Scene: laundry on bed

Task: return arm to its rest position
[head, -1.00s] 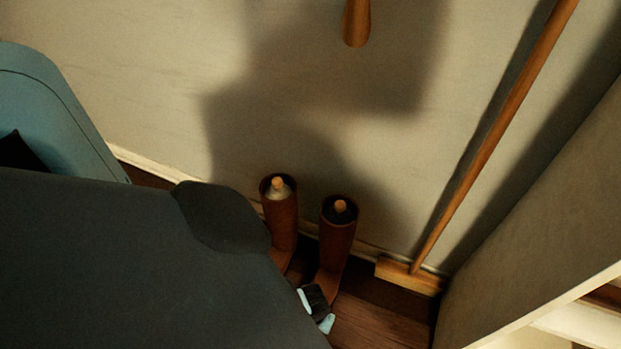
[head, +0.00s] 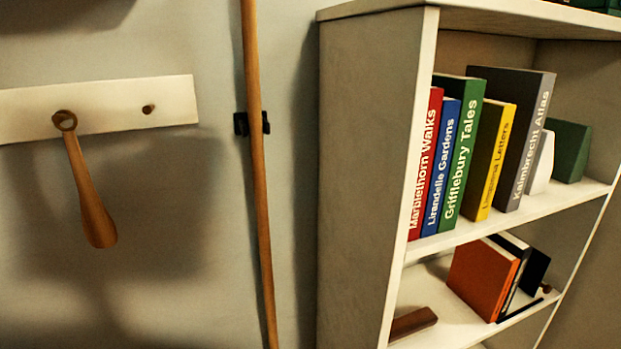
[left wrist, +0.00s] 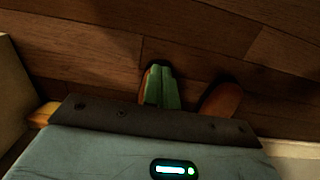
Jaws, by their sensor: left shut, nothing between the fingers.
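My left gripper (left wrist: 160,72) shows in the left wrist view, with its two pale green fingers together and nothing between them. Behind the fingers are my dark bolted plate and a teal housing with a lit display. The fingers overlap one brown boot (left wrist: 150,73), which is mostly hidden. The toe of a second brown boot (left wrist: 222,98) shows to the right on the dark wooden floor. I cannot tell whether the fingers touch the boot. Neither arm shows in the head view, and my right gripper is not in view.
In the head view, a shoehorn (head: 88,195) hangs from a white peg board (head: 180,103). A broom handle (head: 256,170) stands in a black wall clip. A bookcase (head: 365,150) with books fills the right. Dark floor (left wrist: 70,70) is clear beyond the boots.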

